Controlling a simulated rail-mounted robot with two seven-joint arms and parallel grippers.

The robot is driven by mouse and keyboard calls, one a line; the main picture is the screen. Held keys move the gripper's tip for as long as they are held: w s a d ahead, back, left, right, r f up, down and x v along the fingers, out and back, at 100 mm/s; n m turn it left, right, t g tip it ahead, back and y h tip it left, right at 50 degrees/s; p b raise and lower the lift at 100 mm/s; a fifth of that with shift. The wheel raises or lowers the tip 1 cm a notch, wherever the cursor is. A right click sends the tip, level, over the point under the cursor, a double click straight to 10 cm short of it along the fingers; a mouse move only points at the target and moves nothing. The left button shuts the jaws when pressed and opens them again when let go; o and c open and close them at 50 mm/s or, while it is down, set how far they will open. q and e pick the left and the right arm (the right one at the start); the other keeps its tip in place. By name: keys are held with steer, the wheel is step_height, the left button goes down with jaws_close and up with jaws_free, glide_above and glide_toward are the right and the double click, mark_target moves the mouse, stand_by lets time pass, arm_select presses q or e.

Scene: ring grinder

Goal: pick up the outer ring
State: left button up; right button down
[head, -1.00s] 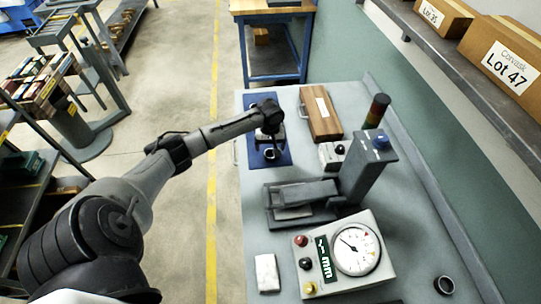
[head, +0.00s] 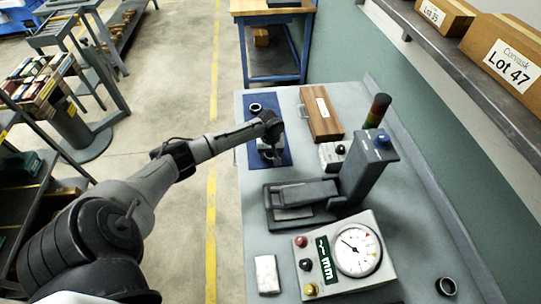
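A dark ring (head: 255,107) lies at the far end of the blue mat (head: 268,99). My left gripper (head: 275,158) points down over the nearer part of that mat, apart from this ring. It covers the spot where a second small ring showed earlier, so that ring is largely hidden now. The fingers are too small and dark to tell whether they are open or hold anything. Another dark ring (head: 445,286) lies alone at the lower right of the bench. I cannot tell by looks which one is the outer ring. My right gripper is not in view.
A brown wooden box (head: 321,113) stands right of the mat. A grey machine (head: 364,170) with a signal light (head: 377,110) stands nearer, and a gauge box (head: 346,256) in front. A pale block (head: 267,274) lies left of it. The bench's left strip is clear.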

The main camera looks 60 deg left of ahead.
arm_select(q)
steer(key=c, duration=0.6)
steer(key=shift+o, duration=0.2)
steer(key=shift+r, duration=0.1)
